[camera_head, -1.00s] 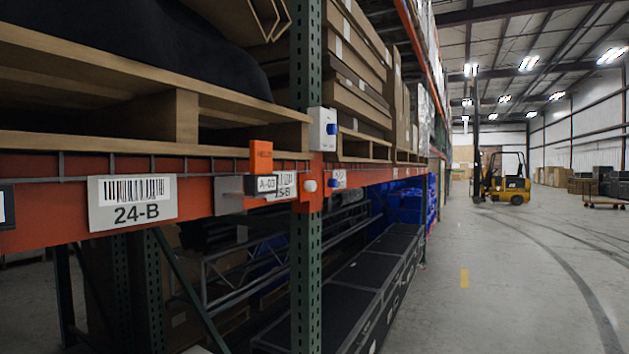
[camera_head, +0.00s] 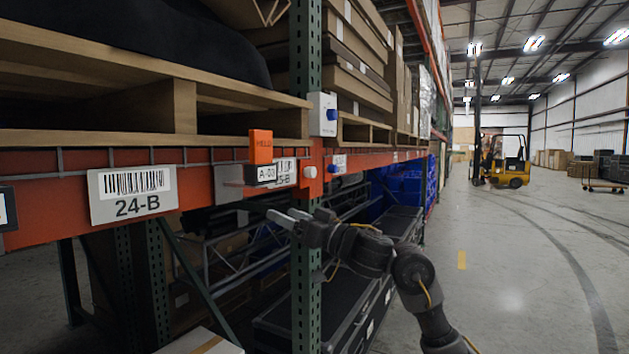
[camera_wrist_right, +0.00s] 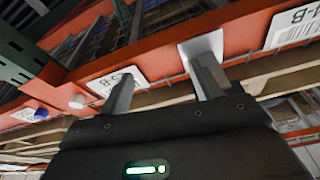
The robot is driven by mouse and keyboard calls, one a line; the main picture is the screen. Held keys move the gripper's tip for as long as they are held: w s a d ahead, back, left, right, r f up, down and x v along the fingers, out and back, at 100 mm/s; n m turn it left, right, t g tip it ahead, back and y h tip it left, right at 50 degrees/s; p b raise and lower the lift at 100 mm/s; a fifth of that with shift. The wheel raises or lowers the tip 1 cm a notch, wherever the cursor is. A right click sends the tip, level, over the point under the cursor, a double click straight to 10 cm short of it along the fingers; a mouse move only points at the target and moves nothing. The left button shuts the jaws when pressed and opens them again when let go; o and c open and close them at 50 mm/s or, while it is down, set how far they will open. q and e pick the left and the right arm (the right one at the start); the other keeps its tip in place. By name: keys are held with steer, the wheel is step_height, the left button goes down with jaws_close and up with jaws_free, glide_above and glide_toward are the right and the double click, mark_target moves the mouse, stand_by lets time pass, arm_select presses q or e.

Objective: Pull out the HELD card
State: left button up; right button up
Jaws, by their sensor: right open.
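The orange HELD card (camera_head: 260,146) stands upright in a small dark holder marked A-03 (camera_head: 267,174), on the front of the orange rack beam (camera_head: 215,160). My right gripper (camera_head: 285,216) is below and slightly right of the card, apart from it, in front of the green upright. Its two fingers are spread and empty in the right wrist view (camera_wrist_right: 165,80). There they point toward the beam, with a pale plate (camera_wrist_right: 203,46) by one finger. I cannot make out the orange card in the wrist view. My left gripper is not in view.
A green upright (camera_head: 306,260) stands right of the holder. A 24-B label (camera_head: 133,193) is on the beam to the left. A wooden pallet (camera_head: 180,105) rests above.

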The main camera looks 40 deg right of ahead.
mark_target(264, 145)
steer(key=s+a+r+n+t+y, duration=0.15)
steer(key=s+a+r, duration=0.25)
steer(key=s+r, duration=0.75)
steer(key=shift+n, duration=0.45)
steer(key=p+x, duration=0.2)
steer(key=x, duration=0.1)
steer(key=p+x, duration=0.2)
steer(key=x, duration=0.2)
steer(key=p+x, duration=0.2)
steer(key=x, duration=0.1)
steer(key=shift+w+d+f, duration=0.1)
steer(key=shift+w+d, duration=0.05)
steer(key=shift+w, duration=0.4)
steer(key=shift+p+x, duration=0.3)
steer(key=shift+x, duration=0.6)
steer(key=shift+f, duration=0.15)
steer(key=c, duration=0.9)
steer(key=shift+r+p, duration=2.55)
steer(key=shift+p, duration=0.05)
